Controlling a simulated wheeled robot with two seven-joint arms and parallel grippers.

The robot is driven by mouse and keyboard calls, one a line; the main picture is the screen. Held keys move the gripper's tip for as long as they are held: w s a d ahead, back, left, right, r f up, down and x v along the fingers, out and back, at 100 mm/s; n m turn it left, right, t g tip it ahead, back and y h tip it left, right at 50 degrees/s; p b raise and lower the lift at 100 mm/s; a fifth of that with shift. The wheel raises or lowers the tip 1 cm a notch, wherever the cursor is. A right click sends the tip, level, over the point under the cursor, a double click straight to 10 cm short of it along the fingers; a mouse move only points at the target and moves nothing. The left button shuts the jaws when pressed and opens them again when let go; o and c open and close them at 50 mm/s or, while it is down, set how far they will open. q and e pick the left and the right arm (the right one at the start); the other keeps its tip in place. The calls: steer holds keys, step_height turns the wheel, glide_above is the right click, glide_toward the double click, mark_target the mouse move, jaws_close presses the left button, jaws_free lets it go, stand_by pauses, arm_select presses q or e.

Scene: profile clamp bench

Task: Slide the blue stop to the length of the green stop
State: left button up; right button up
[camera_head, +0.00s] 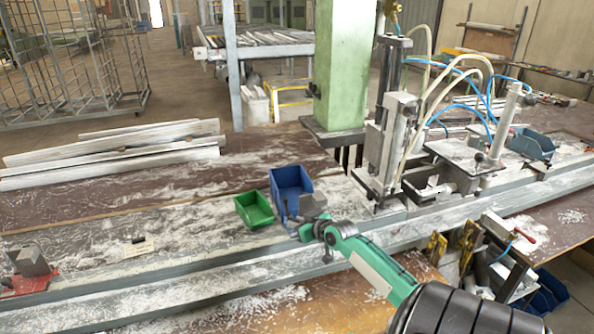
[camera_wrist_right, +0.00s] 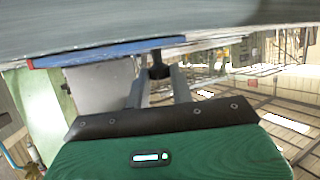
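My right gripper (camera_head: 318,226) is at the profile rail (camera_head: 200,262), beside a grey block (camera_head: 313,205). In the right wrist view, my gripper's fingers (camera_wrist_right: 159,80) stand apart on either side of a dark knob (camera_wrist_right: 158,67). Whether they press on it cannot be told. A blue strip with a red end (camera_wrist_right: 110,53) lies just beyond the fingertips; it may be part of the blue stop. A grey block on a red base (camera_head: 30,270) stands at the rail's left end. I cannot pick out a green stop. My left gripper is not in view.
A green bin (camera_head: 254,209) and a blue bin (camera_head: 290,186) stand close behind my right gripper. A clamp machine with hoses (camera_head: 395,140) stands to the right, by a green column (camera_head: 342,70). The rail between the red base and my gripper looks clear.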

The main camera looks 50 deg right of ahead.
steer(key=o, duration=0.4)
steer(key=shift+s+a+r, duration=0.15)
steer(key=shift+s, duration=0.4)
steer(key=b+v, duration=0.3)
steer(key=v, duration=0.9)
steer(key=shift+s, duration=0.3)
steer(key=shift+r, duration=0.15)
